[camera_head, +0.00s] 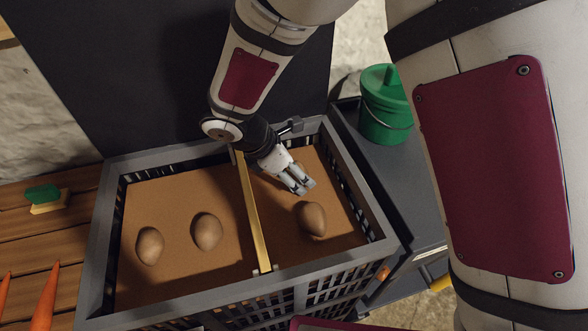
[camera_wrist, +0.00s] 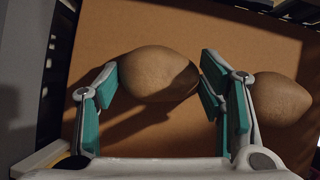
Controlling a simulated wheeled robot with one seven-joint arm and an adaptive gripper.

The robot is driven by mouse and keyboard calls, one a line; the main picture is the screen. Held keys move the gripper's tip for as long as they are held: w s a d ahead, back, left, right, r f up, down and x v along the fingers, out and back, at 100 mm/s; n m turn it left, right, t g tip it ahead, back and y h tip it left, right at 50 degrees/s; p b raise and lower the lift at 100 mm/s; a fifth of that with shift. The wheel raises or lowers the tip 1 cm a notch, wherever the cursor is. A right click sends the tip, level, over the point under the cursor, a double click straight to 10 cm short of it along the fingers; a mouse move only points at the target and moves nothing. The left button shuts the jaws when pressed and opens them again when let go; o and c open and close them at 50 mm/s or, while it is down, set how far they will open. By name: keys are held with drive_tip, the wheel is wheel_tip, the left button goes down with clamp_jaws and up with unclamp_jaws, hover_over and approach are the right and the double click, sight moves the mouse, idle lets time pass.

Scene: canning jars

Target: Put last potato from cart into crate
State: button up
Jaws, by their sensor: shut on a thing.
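The grey slatted crate (camera_head: 95,258) has a brown floor and a yellow divider (camera_head: 252,213). My gripper (camera_head: 300,183) reaches down into its right compartment. In the wrist view my gripper (camera_wrist: 158,88) has its teal-padded fingers closed on either side of a brown potato (camera_wrist: 158,74). That potato is mostly hidden by the gripper in the head view. Whether it touches the crate floor I cannot tell. Another potato (camera_head: 312,218) lies in the same compartment, nearer the front; it shows just right of the right finger in the wrist view (camera_wrist: 280,98). Two potatoes (camera_head: 150,245) (camera_head: 207,231) lie in the left compartment.
A dark cabinet or cart (camera_head: 366,158) stands right of the crate, with a green lidded bucket (camera_head: 383,108) on it. A wooden table (camera_head: 60,240) at left holds carrots (camera_head: 45,298) and a green-topped brush (camera_head: 45,197). The crate walls and divider stand close around my gripper.

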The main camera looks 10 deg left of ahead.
drive_tip(key=o, duration=0.8)
drive_tip(key=shift+o, duration=0.2)
drive_tip(key=v, duration=1.2)
drive_tip(key=s+d+r+m+g+y+p, duration=0.1)
drive_tip(key=s+d+r+m+p, duration=0.15)
drive_tip(key=d+r+m, duration=0.45)
drive_tip(key=s+d+r+m+p, duration=0.2)
drive_tip(key=d+r+m+p, duration=0.1)
drive_tip(key=d+r, duration=0.7)
drive_tip(key=s+d+r+m+y+p, duration=0.2)
drive_tip(key=s+d+r+m+p, duration=0.1)
drive_tip(key=s+d+m, duration=0.4)
drive_tip(key=s+d+r+m+t+y+p, duration=0.1)
drive_tip(key=s+d+r+m+p, duration=0.2)
drive_tip(key=s+d+m, duration=0.4)
drive_tip(key=s+r+m, duration=0.1)
drive_tip(key=s, duration=0.1)
drive_tip(key=shift+s+r+t+y, duration=0.15)
drive_tip(key=shift+s+t+y, duration=0.15)
drive_tip(key=shift+s+y, duration=0.1)
